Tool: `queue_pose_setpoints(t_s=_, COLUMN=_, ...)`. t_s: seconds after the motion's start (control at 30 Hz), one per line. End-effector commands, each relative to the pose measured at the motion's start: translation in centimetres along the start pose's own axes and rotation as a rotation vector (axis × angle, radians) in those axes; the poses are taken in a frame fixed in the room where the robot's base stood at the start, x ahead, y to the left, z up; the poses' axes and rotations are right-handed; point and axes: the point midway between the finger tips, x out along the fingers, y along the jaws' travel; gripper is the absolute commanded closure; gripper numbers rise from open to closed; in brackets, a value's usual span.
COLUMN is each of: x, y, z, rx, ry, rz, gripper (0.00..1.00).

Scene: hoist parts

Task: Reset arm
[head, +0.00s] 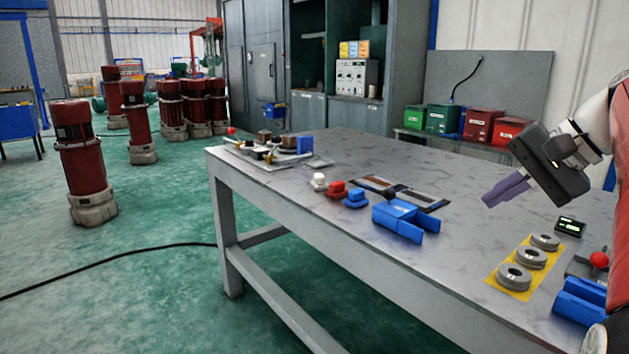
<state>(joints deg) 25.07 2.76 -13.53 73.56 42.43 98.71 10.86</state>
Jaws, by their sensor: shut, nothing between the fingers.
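My gripper (505,190) is at the right of the head view, above the grey marbled table (450,260). Its purple fingers are together with nothing between them, and they point down and to the left. It is apart from the objects on the table.
Below the fingers lie a blue forked part (405,218) and a yellow mat (513,284) with grey rings. White, red and blue pieces (337,190) sit mid-table. A fixture plate (268,153) stands at the far left corner. Coloured bins (480,124) stand behind.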

Motion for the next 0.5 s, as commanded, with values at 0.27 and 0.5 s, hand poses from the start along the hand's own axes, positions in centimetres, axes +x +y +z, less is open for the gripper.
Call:
queue_pose_setpoints(t_s=0.27, x=1.9, y=0.5, z=2.5, rx=-0.038, ry=0.014, rz=0.043, gripper=1.0)
queue_pose_setpoints(t_s=0.5, x=4.5, y=1.8, z=6.0, rx=-0.108, ry=0.038, rz=0.112, gripper=1.0)
